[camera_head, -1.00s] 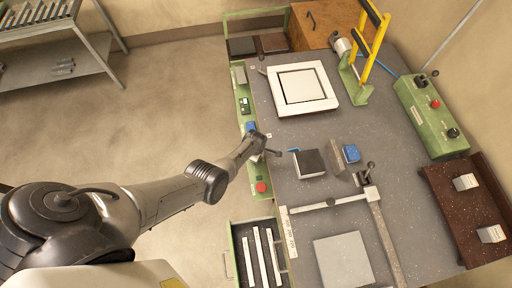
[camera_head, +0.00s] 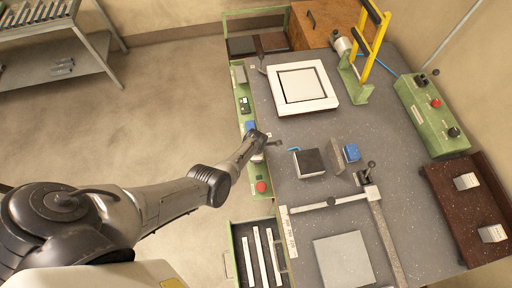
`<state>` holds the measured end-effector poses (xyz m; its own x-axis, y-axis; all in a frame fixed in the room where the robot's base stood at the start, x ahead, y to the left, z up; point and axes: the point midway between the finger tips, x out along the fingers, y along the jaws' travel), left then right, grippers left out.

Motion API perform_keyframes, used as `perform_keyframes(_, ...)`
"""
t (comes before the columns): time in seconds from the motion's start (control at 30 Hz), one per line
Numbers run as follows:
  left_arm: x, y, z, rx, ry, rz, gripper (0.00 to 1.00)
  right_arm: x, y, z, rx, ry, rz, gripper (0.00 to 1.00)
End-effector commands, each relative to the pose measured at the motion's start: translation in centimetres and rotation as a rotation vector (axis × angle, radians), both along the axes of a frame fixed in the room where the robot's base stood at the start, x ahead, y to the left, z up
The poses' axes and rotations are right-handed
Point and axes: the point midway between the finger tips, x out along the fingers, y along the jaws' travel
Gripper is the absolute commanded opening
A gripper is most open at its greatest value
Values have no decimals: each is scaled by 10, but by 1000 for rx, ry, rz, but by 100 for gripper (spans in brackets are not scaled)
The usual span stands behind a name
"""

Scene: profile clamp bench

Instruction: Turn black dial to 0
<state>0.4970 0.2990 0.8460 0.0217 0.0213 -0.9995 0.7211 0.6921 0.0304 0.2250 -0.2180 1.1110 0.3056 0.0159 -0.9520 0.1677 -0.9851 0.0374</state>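A green control strip (camera_head: 243,104) runs along the left edge of the bench, with a blue part (camera_head: 250,126) and a red button (camera_head: 261,187) on it. My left gripper (camera_head: 270,143) is over this strip, between the blue part and the red button. It hides the strip beneath it, so I cannot tell whether a dial is there or whether it touches one. Its fingers are too small to read as open or shut. A green box (camera_head: 426,122) on the right side carries a black knob (camera_head: 453,132); its setting is unreadable. My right gripper is out of view.
A white square frame (camera_head: 302,88) and a yellow-handled clamp (camera_head: 373,48) stand at the back. An open drawer (camera_head: 231,256) juts out at the front left.

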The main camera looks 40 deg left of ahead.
Motion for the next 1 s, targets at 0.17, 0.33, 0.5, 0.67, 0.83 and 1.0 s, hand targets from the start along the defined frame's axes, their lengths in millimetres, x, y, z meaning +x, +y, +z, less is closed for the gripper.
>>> perform_keyframes(0.17, 0, 0, 0, 0, 0, 5, 16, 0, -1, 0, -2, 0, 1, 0)
perform_keyframes(0.33, 0, 0, 0, -1, -1, 5, 16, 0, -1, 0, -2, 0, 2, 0)
perform_keyframes(0.5, 0, 0, 0, -1, -1, 4, 54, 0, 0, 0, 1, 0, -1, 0)
perform_keyframes(0.67, 0, 0, 0, 0, 0, 3, 65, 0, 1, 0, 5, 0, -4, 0)
perform_keyframes(0.83, 0, 0, 0, 0, 0, 3, 65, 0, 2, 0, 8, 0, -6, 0)
perform_keyframes(1.0, 0, 0, 10, 0, -1, 3, 65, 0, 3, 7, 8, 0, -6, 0)
